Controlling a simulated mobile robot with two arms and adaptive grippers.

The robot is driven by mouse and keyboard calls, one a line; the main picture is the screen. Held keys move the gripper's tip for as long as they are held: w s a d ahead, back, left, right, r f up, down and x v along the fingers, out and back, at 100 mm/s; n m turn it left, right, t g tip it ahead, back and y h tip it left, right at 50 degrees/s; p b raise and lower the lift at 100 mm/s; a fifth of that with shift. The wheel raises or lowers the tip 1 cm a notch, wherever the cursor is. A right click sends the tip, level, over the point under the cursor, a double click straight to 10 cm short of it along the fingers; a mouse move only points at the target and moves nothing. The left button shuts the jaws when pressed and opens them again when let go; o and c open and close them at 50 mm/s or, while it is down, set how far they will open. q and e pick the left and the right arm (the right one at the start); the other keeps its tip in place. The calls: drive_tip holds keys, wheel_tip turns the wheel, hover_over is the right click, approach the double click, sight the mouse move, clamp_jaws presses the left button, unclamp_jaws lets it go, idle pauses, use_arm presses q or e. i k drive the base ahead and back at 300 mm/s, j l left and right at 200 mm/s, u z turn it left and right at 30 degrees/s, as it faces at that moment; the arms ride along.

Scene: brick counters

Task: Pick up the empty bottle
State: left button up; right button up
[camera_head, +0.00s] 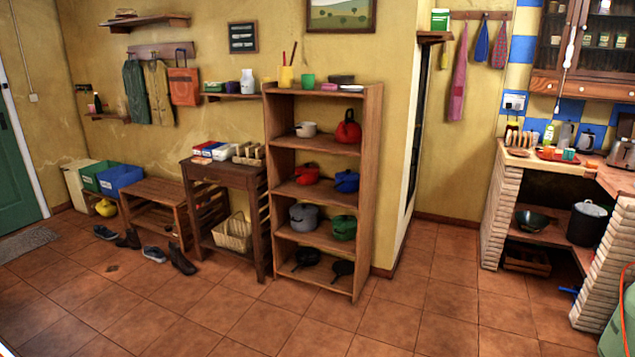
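Neither of my grippers shows in the head view. No bottle is clearly marked as empty. A dark bottle-like shape (97,102) stands on a small wall shelf at the far left. A pale, bottle-shaped container (247,82) stands on the wall shelf left of the tall wooden shelf unit. A slim bottle-like item (548,135) stands at the back of the right counter. A green rounded body (622,325) with an orange-red hose is cut off at the lower right edge; it looks like a gas bottle. Their contents cannot be told.
The tall shelf unit (368,190) holds pots and stands mid-room. A bench (150,190), a side table (225,172) and shoes (155,254) line the left wall. The brick counter (495,215) is at right. The tiled floor (420,305) in front is clear.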

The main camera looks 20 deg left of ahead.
sight(98, 105)
drive_tip(key=i+j+u, duration=0.2)
drive_tip(key=i+u, duration=0.15)
drive_tip(key=i, duration=0.25)
drive_tip(key=i+u, duration=0.3)
drive_tip(key=i, duration=0.35)
drive_tip(key=i+l+u, duration=0.1)
drive_tip(key=i+u, duration=0.25)
drive_tip(key=i, duration=0.25)
